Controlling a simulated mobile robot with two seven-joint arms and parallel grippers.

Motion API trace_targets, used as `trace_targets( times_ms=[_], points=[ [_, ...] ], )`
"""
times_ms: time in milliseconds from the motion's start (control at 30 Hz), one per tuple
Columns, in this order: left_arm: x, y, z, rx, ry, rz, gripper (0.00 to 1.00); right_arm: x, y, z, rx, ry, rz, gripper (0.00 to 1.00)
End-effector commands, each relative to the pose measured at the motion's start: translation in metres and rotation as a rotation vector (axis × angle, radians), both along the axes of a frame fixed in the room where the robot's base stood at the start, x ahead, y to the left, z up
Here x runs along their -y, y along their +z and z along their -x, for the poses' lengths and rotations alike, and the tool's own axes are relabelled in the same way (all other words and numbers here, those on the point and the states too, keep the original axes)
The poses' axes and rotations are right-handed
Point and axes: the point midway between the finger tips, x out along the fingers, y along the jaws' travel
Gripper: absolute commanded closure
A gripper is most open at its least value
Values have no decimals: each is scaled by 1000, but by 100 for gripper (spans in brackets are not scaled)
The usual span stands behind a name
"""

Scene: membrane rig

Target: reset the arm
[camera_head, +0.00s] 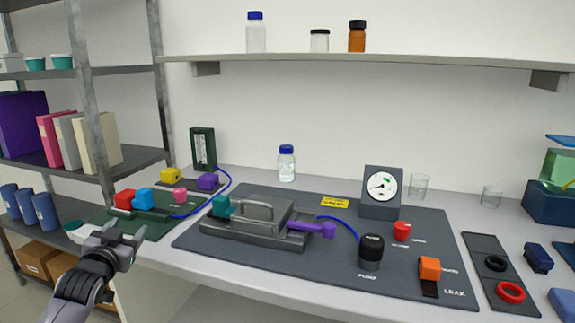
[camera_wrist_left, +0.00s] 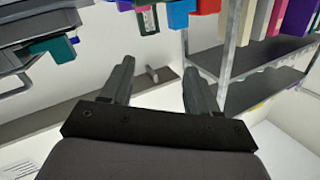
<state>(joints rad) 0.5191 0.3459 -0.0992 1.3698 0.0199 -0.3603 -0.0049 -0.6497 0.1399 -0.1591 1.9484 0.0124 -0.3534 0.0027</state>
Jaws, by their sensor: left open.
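My left gripper (camera_head: 113,244) is at the lower left in the head view, in front of the bench's left front corner. It is open and empty, apart from everything on the bench. Its two fingers also show in the left wrist view (camera_wrist_left: 158,88), spread with nothing between them. The grey membrane rig (camera_head: 255,224) with its handled lid sits on the dark mat (camera_head: 330,281), to the right of the gripper. My right gripper is not in view.
A green mat (camera_head: 110,229) with coloured blocks lies close beyond the gripper. A metal shelf rack (camera_head: 92,100) stands at the left. A gauge (camera_head: 382,187), a black knob (camera_head: 371,250) and an orange block (camera_head: 430,267) stand on the dark mat. A blue-capped bottle (camera_head: 287,166) stands behind.

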Motion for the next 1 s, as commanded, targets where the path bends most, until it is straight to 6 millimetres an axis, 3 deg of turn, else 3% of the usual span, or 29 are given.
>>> trace_targets(
  times_ms=[33, 267, 500, 700, 900, 1000],
  points=[
    [13, -31, 12, -40, -19, 9, 40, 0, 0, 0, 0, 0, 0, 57],
    [53, -118, 70, -161, -80, 43, 40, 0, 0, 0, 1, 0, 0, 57],
    [98, -204, 163, -313, -139, 108, 40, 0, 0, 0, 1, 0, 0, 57],
    [131, -253, 251, -439, -169, 179, 40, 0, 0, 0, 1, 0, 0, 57],
    [154, -277, 330, -545, -178, 248, 40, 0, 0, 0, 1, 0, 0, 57],
    [161, -281, 355, -579, -178, 271, 40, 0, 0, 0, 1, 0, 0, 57]
  ],
)
